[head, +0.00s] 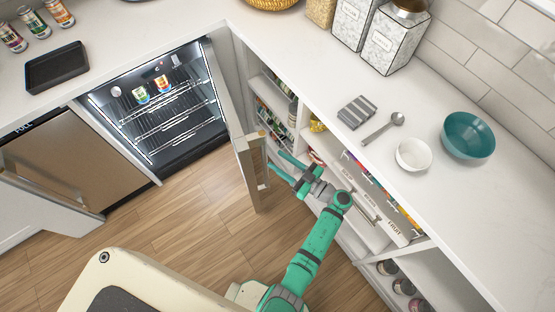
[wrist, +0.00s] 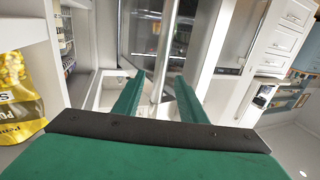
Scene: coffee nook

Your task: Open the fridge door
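The fridge (head: 165,105) under the counter is open, with its lit interior and wire shelves showing in the head view. Its door (head: 228,90) stands swung far out, almost edge-on, beside the shelving. My green gripper (head: 276,164) is at the outer side of the door, near its free edge. In the wrist view, my gripper's two fingers (wrist: 158,98) are spread apart. A pale vertical bar, seemingly the door handle (wrist: 162,50), shows between them, with the glass door panel (wrist: 145,30) behind it. I cannot tell whether a finger touches the bar.
Open shelving with drawers (head: 370,215) lies close to the right of my arm. A yellow bag (wrist: 18,90) is near in the wrist view. A steel-fronted appliance (head: 75,160) stands left of the fridge. The wooden floor (head: 190,205) before the fridge is clear.

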